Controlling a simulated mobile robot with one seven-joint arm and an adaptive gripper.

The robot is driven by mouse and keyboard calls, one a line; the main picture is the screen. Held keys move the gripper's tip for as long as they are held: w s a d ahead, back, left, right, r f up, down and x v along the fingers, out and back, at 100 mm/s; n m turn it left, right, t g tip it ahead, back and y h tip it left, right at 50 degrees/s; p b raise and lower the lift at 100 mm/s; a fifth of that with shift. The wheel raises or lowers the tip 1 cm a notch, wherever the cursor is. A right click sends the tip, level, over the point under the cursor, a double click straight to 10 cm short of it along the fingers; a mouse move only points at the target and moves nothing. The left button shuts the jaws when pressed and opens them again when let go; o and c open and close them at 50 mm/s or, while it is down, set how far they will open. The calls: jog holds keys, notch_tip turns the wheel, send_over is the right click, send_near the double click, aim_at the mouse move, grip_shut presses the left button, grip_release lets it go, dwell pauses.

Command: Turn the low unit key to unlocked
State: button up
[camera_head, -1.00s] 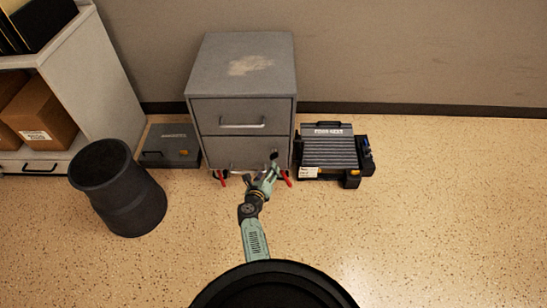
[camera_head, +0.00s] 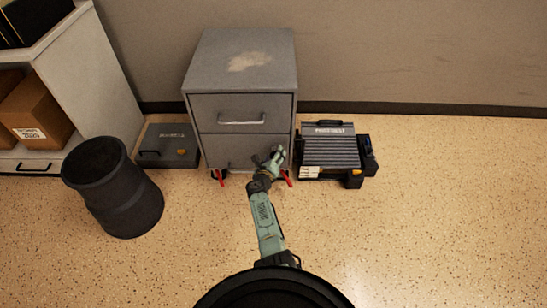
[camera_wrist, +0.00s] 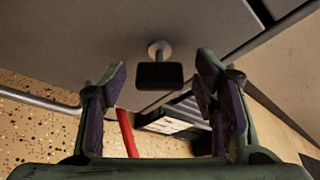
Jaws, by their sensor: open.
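The low unit is a grey two-drawer cabinet (camera_head: 210,110) against the wall. In the wrist view its grey front (camera_wrist: 70,40) fills the top. The key (camera_wrist: 160,75) has a dark rectangular head on a round metal lock and sticks out from the front. My gripper (camera_wrist: 163,95) is open, with one finger on each side of the key head and a clear gap to both. I cannot tell how far the fingertips reach along the key. In the head view my gripper (camera_head: 274,156) is at the lower drawer's right side and hides the key.
Red caster levers (camera_head: 288,178) stick out below the cabinet. A black ribbed case (camera_head: 330,150) stands close on the right, a flat grey box (camera_head: 168,146) on the left. A black bin (camera_head: 115,190) stands at front left. The floor at right is clear.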

jog(key=shift+c, duration=0.6)
jog(key=c, duration=1)
jog(key=shift+c, duration=0.2)
jog(key=shift+f+b, duration=0.1)
jog(key=shift+b, duration=0.25)
jog(key=shift+a+f+n+h+b, duration=0.15)
jog(key=shift+n+h+b, duration=0.45)
jog(key=shift+n+b, duration=0.25)
jog(key=shift+f+n+t+h+b, duration=0.1)
jog(key=shift+n+t+h+b, duration=0.35)
jog(key=shift+n+b, duration=0.6)
jog(key=n+t+h+b, duration=0.1)
jog(key=n+b, duration=0.1)
jog(key=b, duration=0.1)
jog(key=shift+n, duration=0.3)
jog(key=shift+n+t+h+b, duration=0.25)
jog(key=shift+n+t+b, duration=0.1)
jog(key=shift+n+b, duration=0.5)
jog(key=shift+r, duration=0.2)
